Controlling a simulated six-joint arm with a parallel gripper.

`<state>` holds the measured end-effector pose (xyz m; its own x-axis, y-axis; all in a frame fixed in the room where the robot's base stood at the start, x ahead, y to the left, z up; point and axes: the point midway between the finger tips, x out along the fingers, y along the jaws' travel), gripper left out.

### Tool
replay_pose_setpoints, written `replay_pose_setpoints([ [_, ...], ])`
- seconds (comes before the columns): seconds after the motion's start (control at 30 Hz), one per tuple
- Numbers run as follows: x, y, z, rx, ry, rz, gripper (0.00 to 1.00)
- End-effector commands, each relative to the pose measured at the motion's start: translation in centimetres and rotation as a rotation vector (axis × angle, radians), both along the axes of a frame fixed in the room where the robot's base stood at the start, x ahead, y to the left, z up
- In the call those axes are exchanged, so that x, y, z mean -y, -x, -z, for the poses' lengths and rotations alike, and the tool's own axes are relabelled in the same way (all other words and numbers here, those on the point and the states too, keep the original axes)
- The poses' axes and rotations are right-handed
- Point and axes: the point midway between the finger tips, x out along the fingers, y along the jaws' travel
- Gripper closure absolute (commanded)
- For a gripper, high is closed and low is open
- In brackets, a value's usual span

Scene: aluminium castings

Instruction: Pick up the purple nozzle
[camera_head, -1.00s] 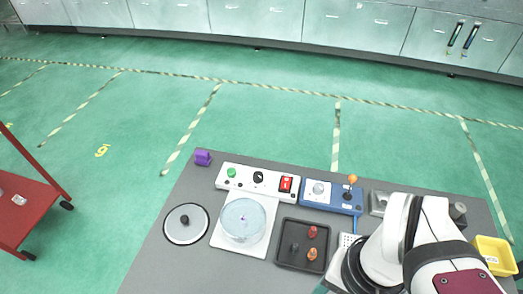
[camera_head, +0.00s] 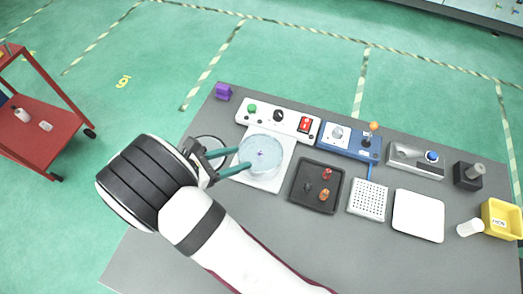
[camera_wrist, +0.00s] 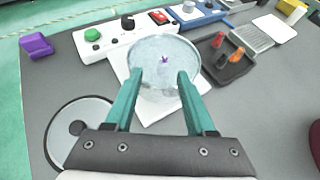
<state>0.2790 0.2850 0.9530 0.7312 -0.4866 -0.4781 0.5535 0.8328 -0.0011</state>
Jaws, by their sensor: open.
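A small purple piece, which looks like the purple nozzle (camera_head: 262,154), lies inside a round clear dish (camera_head: 261,173) on a white square plate (camera_head: 281,178). The piece also shows in the wrist view (camera_wrist: 165,60), near the middle of the dish. My gripper (camera_head: 243,159) is open and empty, with teal fingers pointing toward the dish. In the wrist view my gripper's fingertips (camera_wrist: 160,75) overlap the near part of the dish, one on each side, with the purple piece beyond them. I cannot tell how high the fingers are above the dish.
A black tray (camera_head: 297,192) with red, orange and dark pieces stands right of the dish. A control box with a red switch (camera_head: 305,125) and a purple block (camera_head: 223,91) stand behind. A round lid (camera_wrist: 92,113) lies left. The front grey table is clear.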

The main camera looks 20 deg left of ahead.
Motion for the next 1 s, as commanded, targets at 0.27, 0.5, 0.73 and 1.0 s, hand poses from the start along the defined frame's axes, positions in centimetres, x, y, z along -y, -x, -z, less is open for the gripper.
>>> replay_pose_setpoints([
  [0.27,3.0,-3.0,2.0,-0.002,0.001,0.004,0.45],
  [0.5,3.8,-4.5,3.0,-0.001,-0.002,0.003,0.45],
  [0.73,3.8,-4.4,2.9,-0.001,-0.003,0.003,0.66],
  [1.0,3.8,-4.4,2.9,-0.001,-0.003,0.003,1.0],
])
